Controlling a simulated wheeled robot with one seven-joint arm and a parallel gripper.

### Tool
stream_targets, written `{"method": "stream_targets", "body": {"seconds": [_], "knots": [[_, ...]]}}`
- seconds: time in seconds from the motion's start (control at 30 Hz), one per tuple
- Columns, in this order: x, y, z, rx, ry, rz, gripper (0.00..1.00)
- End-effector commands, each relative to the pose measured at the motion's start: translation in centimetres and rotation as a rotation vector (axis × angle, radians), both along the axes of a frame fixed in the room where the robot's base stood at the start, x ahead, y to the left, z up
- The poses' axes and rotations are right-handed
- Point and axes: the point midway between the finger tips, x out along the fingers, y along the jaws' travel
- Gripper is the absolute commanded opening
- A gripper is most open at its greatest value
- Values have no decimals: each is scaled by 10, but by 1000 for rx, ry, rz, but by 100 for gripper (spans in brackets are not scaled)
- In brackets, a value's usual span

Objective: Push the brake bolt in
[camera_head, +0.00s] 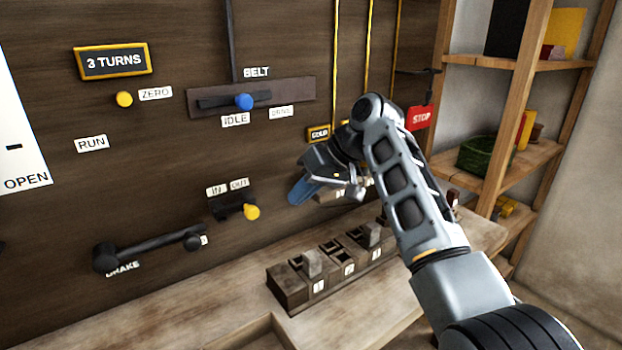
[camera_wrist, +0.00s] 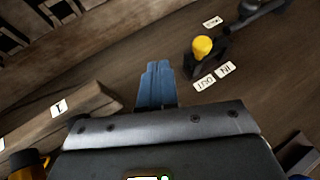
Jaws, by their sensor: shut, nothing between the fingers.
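The brake bolt is a dark bolt with a yellow knob (camera_head: 251,212) in a black bracket on the wall panel, below the IN and OUT labels. Its knob stands at the right, by the OUT label. In the wrist view the yellow knob (camera_wrist: 203,46) is beyond my fingertips, up and to the right. My gripper (camera_head: 299,191) has blue fingers pressed together, with nothing between them. It is to the right of the knob and apart from it. The fingers (camera_wrist: 158,85) also show in the wrist view. The black brake lever (camera_head: 150,247) lies left of the bolt, its end near the bracket.
A wooden bench (camera_head: 210,305) runs below the panel, with a dark slotted block rack (camera_head: 290,290) under my arm. The belt slider with a blue knob (camera_head: 243,102) is above the bolt. A red STOP sign (camera_head: 420,118) and shelves (camera_head: 520,165) are at the right.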

Motion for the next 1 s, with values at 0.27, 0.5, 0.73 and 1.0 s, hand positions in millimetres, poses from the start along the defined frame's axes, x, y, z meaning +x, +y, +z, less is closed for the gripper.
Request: {"method": "stream_targets", "body": {"seconds": [0.27, 0.5, 0.73, 1.0], "knots": [[-1, 37, -22, -1, 0, 4, 0], [-9, 55, -20, 0, -1, 1, 0], [-10, 58, -20, 0, -1, 1, 0], [-14, 63, -19, -1, 0, 1, 0]]}}
